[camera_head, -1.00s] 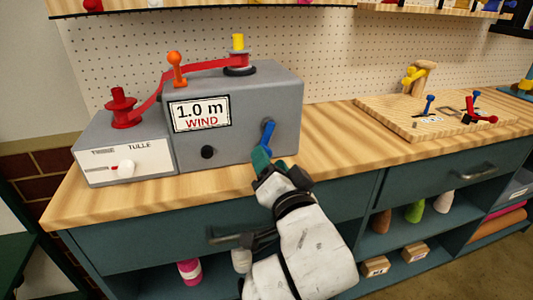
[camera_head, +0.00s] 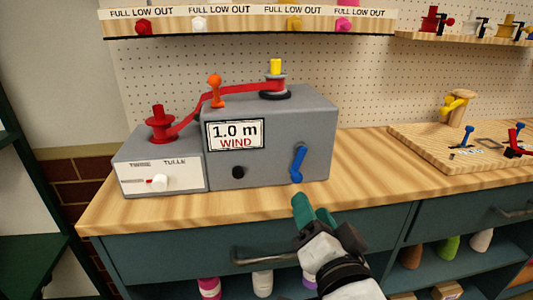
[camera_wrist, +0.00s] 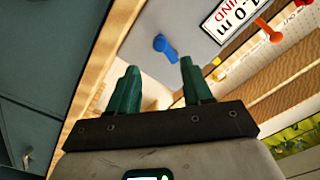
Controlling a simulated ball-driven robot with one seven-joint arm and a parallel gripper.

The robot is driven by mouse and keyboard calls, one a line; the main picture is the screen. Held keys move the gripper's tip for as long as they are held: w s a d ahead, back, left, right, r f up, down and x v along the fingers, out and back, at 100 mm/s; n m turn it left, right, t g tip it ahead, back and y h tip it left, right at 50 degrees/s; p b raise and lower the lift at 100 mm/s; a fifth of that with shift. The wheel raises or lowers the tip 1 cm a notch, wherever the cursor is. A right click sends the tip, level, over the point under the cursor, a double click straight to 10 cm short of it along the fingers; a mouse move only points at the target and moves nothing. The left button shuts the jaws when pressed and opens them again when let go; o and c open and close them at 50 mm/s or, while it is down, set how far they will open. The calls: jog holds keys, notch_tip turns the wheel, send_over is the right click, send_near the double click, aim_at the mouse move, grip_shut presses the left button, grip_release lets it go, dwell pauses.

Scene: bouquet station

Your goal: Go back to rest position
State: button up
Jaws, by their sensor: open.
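My gripper (camera_head: 314,211) is in front of the bench edge, below and apart from the blue crank handle (camera_head: 297,164) on the grey winding machine (camera_head: 285,128). Its green fingers are spread and empty in the wrist view (camera_wrist: 157,85), with the blue handle (camera_wrist: 164,46) beyond them. The machine's sign (camera_head: 235,135) reads "1.0 m WIND". A red ribbon (camera_head: 190,118) runs from the red spool (camera_head: 160,125) on the left, past an orange lever (camera_head: 215,90), to the yellow-topped spool (camera_head: 275,80).
The wooden bench top (camera_head: 360,165) is clear between the machine and a wooden board (camera_head: 435,145) with small tools. A shelf (camera_head: 250,22) hangs above. A drawer handle (camera_head: 265,258) and open shelves with rolls lie below the bench edge.

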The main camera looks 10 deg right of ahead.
jog(key=s+d+f+n+g+h, duration=0.1)
jog(key=s+d+f+g, duration=0.15)
jog(key=f, duration=0.45)
jog(key=s+d+f+n+g, duration=0.1)
jog(key=s+d+f+g, duration=0.2)
jog(key=f, duration=0.4)
jog(key=s+d+f+n+g+h, duration=0.1)
jog(key=s+d+f+g, duration=0.15)
jog(key=d+f, duration=0.35)
jog(key=s+d+f+n+g+y, duration=0.2)
jog(key=s+f+n+g, duration=0.5)
jog(key=s+f, duration=1.05)
notch_tip(320, 180, up, 17)
jog(key=s+m+g+p, duration=0.1)
jog(key=s+g+p, duration=0.1)
jog(key=p, duration=1.3)
jog(key=shift+s+d+m, duration=0.15)
jog(key=shift+s+m, duration=0.05)
jog(key=shift+m, duration=0.2)
